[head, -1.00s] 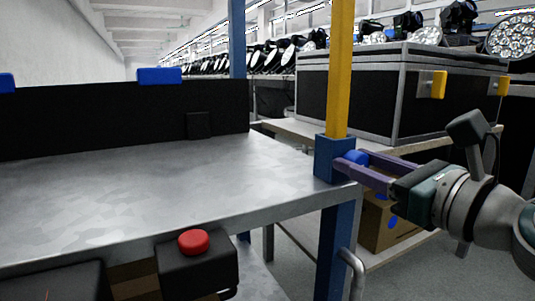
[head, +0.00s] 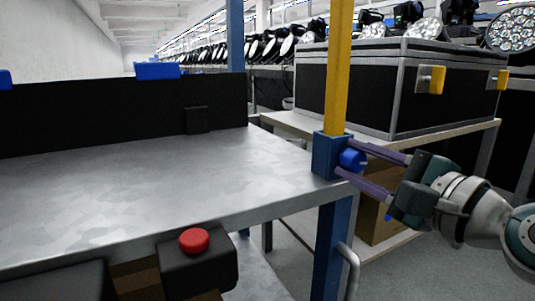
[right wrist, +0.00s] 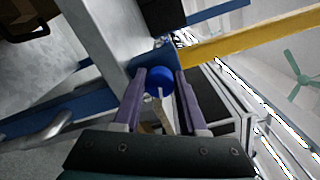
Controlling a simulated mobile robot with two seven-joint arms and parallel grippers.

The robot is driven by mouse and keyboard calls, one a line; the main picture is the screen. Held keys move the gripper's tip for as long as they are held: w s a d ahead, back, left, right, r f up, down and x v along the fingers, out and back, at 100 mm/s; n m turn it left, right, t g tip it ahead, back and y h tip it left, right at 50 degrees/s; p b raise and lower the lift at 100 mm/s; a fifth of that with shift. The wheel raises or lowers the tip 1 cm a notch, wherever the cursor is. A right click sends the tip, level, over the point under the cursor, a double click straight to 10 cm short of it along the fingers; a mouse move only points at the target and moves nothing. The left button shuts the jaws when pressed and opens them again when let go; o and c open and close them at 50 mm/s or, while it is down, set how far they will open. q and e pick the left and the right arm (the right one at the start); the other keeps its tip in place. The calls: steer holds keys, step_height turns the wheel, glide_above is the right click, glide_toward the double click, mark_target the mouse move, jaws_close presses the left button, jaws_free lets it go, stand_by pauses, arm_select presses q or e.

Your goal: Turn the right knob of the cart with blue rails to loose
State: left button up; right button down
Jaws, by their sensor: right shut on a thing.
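The cart's blue right post (head: 330,230) stands at the right corner of the grey metal cart top (head: 130,190), with a yellow upright (head: 339,70) rising from its blue collar (head: 328,156). A round blue knob (head: 352,160) sits on the collar's right side. My right gripper (head: 347,160) comes in from the right, one purple finger above the knob and one below it, and is shut on it. In the right wrist view the knob (right wrist: 158,82) lies between the fingertips. The knob's marking is not readable. My left gripper is not in view.
A red button (head: 194,241) on a black box is at the cart's front edge. Behind my right gripper are a black flight case (head: 350,90) on a pale table (head: 285,122) and a cardboard box (head: 375,205) below. A metal handle (head: 349,265) projects beside the post.

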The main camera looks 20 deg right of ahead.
steer(key=n+p, duration=0.1)
steer(key=n, duration=0.3)
steer(key=shift+n, duration=0.3)
steer(key=n+p, duration=0.2)
steer(key=n, duration=0.2)
steer(key=shift+n, duration=0.3)
steer(key=n+p, duration=0.3)
steer(key=n, duration=0.2)
steer(key=shift+f+n+p, duration=0.1)
steer(key=shift+n+p, duration=0.85)
steer(key=shift+n, duration=1.05)
steer(key=shift+c, duration=2.3)
jaws_free()
